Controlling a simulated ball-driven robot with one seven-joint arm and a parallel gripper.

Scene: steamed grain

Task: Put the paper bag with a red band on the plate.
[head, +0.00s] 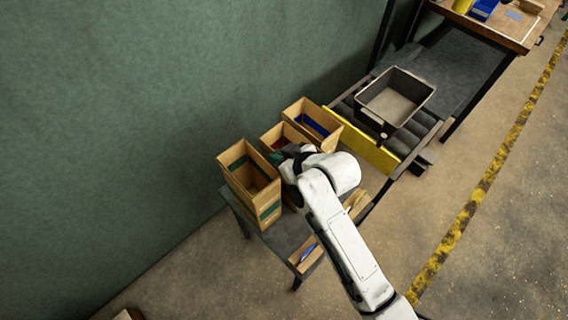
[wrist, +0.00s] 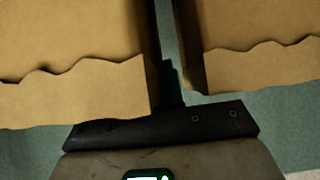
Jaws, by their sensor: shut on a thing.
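The paper bag with a red band (head: 270,136) is the middle one of three open-topped tan bags on a dark table in the head view; red shows inside its mouth. My gripper (head: 286,154) is at its near side and is shut on it, hiding much of its front. In the wrist view my gripper's dark finger (wrist: 170,88) stands in the narrow gap between two tan, jagged-edged bag walls; no coloured band shows there. The other finger is hidden. I cannot make out a plate in either view.
A green-banded bag (head: 237,176) stands close on the left, and a bag with blue inside (head: 334,133) close on the right. A grey bin (head: 416,101) rests on rollers with a yellow edge (head: 362,148). The green wall (head: 120,120) is behind.

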